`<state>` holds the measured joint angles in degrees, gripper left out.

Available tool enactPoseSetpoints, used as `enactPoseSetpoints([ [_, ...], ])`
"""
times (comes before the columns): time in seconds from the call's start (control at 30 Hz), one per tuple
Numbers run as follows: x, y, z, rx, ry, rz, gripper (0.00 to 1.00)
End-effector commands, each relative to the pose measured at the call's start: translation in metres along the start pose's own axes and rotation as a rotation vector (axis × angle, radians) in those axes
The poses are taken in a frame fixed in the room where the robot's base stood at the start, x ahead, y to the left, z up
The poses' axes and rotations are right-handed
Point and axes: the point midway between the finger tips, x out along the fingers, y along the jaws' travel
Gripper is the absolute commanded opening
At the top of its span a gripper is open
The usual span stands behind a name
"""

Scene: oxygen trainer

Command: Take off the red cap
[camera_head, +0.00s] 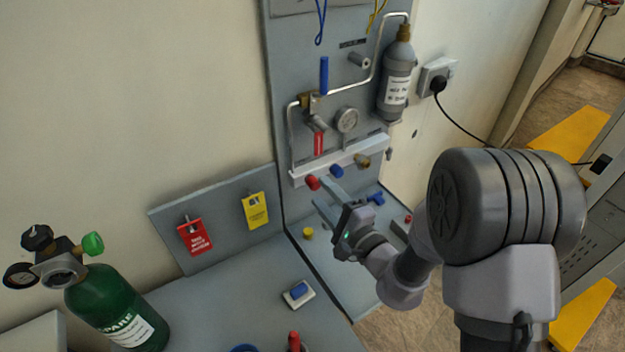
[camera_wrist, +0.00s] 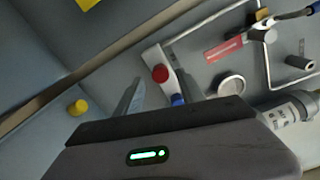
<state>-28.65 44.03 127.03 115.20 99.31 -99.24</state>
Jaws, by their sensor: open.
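The red cap (camera_head: 312,183) sits on the left end of a white manifold bar (camera_head: 345,161) on the grey panel. It also shows in the wrist view (camera_wrist: 160,73), just beyond the fingertips and between their lines. My gripper (camera_head: 319,192) is open and empty. In the head view its fingertips appear close beside the cap; whether they touch it I cannot tell. In the wrist view the two fingers of my gripper (camera_wrist: 161,82) stand apart, with the cap ahead of them. A blue cap (camera_head: 337,171) is on the bar just right of the red one, near one finger in the wrist view.
A yellow cap (camera_head: 307,233) and blue part (camera_head: 376,198) lie below. Red and yellow tags hang left.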

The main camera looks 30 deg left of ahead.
Motion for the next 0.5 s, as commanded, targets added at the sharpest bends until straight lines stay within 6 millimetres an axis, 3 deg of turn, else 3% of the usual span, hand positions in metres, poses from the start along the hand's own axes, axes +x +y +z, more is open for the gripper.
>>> enactPoseSetpoints([
  [0.13,0.0001,-0.0032,0.0008,0.201,0.0,0.0,0.46],
  [0.37,0.0001,-0.0009,0.0001,0.221,0.0,0.0,0.46],
  [0.5,0.0,-0.004,0.001,0.387,0.001,0.001,0.46],
])
